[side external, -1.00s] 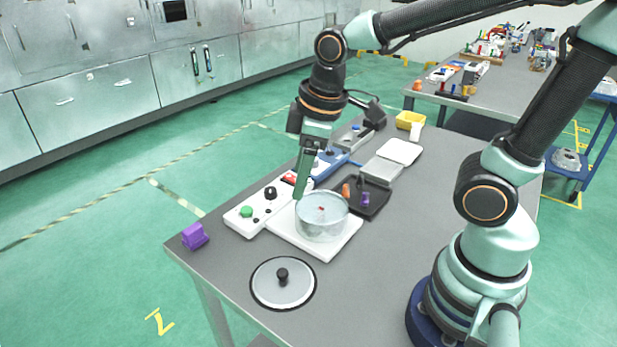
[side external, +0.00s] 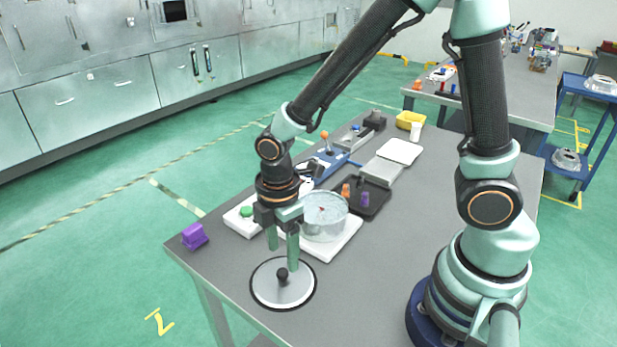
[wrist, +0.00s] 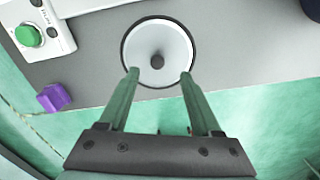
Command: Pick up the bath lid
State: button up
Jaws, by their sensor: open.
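The bath lid (side external: 299,290) is a round, pale disc with a dark rim and a black knob (side external: 282,274) at its centre. It lies flat on the grey table near the front corner. My gripper (side external: 283,260) points down above the lid, with its two green fingers apart and nothing between them. In the wrist view, the lid (wrist: 176,33) lies beyond the fingertips of my gripper (wrist: 158,72), and its knob (wrist: 157,61) shows roughly midway between them. Whether the fingertips touch the lid cannot be told.
A glass bath (side external: 325,222) stands on a white base just behind the lid. A white panel with a green button (wrist: 28,36) is beside it. A purple block (side external: 194,236) sits at the table's left edge.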

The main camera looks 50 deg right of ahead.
aim_at(281, 272)
jog(key=shift+w+a+f, duration=0.1)
jog(key=shift+w+f, duration=0.05)
jog(key=shift+f, duration=1.25)
jog(key=shift+w+a+f, duration=0.1)
jog(key=shift+f, duration=1.3)
grip_shut()
